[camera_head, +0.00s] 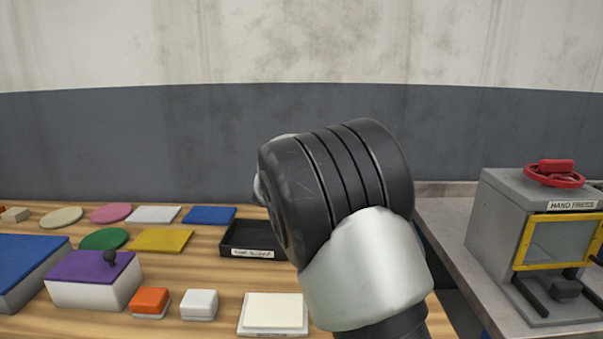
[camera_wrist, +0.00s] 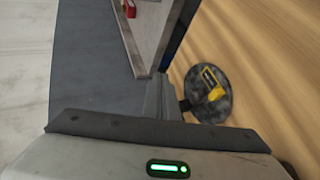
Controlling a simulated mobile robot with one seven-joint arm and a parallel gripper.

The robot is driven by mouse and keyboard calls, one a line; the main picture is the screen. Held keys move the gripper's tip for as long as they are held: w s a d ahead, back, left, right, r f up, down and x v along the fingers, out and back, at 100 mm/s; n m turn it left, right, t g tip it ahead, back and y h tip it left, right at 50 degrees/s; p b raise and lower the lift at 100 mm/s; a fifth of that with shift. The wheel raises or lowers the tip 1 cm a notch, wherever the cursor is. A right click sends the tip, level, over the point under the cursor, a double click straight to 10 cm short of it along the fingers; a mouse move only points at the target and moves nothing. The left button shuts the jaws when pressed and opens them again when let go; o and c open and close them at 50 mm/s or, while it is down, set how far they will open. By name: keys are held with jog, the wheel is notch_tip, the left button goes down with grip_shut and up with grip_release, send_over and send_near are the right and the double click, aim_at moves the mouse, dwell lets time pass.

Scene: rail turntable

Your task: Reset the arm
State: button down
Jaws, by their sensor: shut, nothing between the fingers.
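My gripper (camera_wrist: 165,97) shows in the wrist view as grey fingers beyond a wide grey body with a green light. The fingers are together with nothing between them. In the head view my black and silver arm stands bent in the middle of the picture, and the gripper itself is hidden there. No thing is visibly touched by the gripper.
A wooden table (camera_head: 190,262) holds coloured plates, a purple-topped box (camera_head: 93,280), small orange and white boxes and a black tray (camera_head: 240,250) beside my arm. A hand press (camera_head: 500,225) stands right. The wrist view shows a dark disc (camera_wrist: 224,108) with a yellow piece.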

jog(key=s+d+r+m+g+y, duration=0.1)
jog(key=s+d+m+g+y, duration=0.15)
jog(key=s, duration=0.65)
jog(key=s+d+r+m+g+y, duration=0.1)
jog(key=s+d+y, duration=0.25)
jog(key=s, duration=0.55)
jog(key=s+a+f+m+t+y, duration=0.1)
jog(key=s+a+y, duration=0.15)
jog(key=s, duration=0.75)
jog(key=s+a+f+m+t+y, duration=0.1)
jog(key=s+a+t+y, duration=0.15)
jog(key=s, duration=0.75)
notch_tip(320, 180, up, 24)
jog(key=g+p, duration=0.1)
jog(key=p, duration=2.3)
jog(key=shift+w+r, duration=0.2)
jog(key=shift+w, duration=0.15)
